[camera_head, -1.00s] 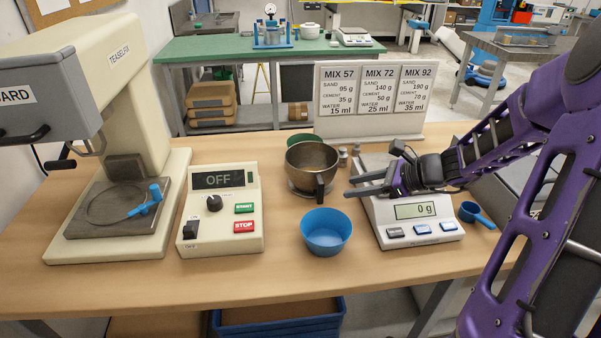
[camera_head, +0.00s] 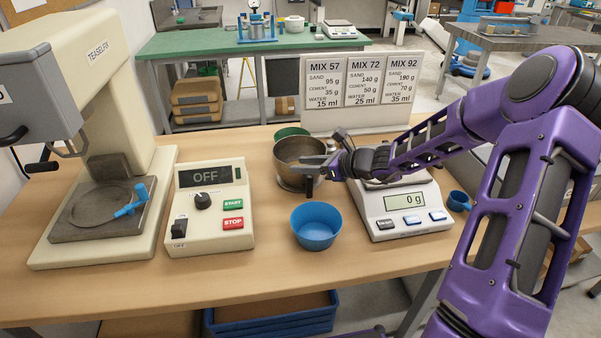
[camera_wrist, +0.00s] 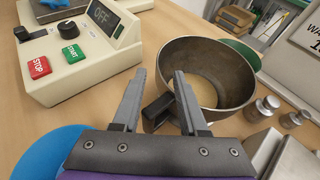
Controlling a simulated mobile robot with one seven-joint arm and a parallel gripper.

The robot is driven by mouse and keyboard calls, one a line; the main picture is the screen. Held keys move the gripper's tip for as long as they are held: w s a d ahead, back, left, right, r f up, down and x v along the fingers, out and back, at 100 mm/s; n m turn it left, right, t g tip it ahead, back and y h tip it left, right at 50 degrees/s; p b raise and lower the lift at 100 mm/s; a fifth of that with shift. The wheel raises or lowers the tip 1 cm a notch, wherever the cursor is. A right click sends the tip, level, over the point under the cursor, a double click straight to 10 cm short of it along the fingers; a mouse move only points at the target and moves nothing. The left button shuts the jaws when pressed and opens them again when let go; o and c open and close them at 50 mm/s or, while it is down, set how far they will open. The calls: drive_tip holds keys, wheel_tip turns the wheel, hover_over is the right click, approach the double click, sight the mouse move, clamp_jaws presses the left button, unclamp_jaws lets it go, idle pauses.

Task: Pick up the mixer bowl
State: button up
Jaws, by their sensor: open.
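The mixer bowl (camera_head: 289,172) is a metal bowl with a dark handle on its near side. It stands on the wooden table between the control box and the scale. In the wrist view the bowl (camera_wrist: 236,62) is upright, with pale material at its bottom. My gripper (camera_head: 318,168) is at the bowl's near right side; in the wrist view its two open fingers (camera_wrist: 160,92) point toward the bowl, with the black handle (camera_wrist: 157,112) between them. The right finger overlaps the bowl's near wall in the picture; whether it touches is unclear.
A blue bowl (camera_head: 315,228) stands close in front. The scale (camera_head: 402,221) reads 0 g, right of it. The control box (camera_head: 211,226) shows OFF, and the mixer (camera_head: 134,150) stands at left. A green bowl (camera_head: 291,132) and small metal weights (camera_wrist: 294,118) are near the bowl.

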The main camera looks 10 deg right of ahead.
sight(289, 165)
drive_tip(key=shift+x, duration=2.65)
clamp_jaws()
drive_tip(key=shift+s, duration=0.1)
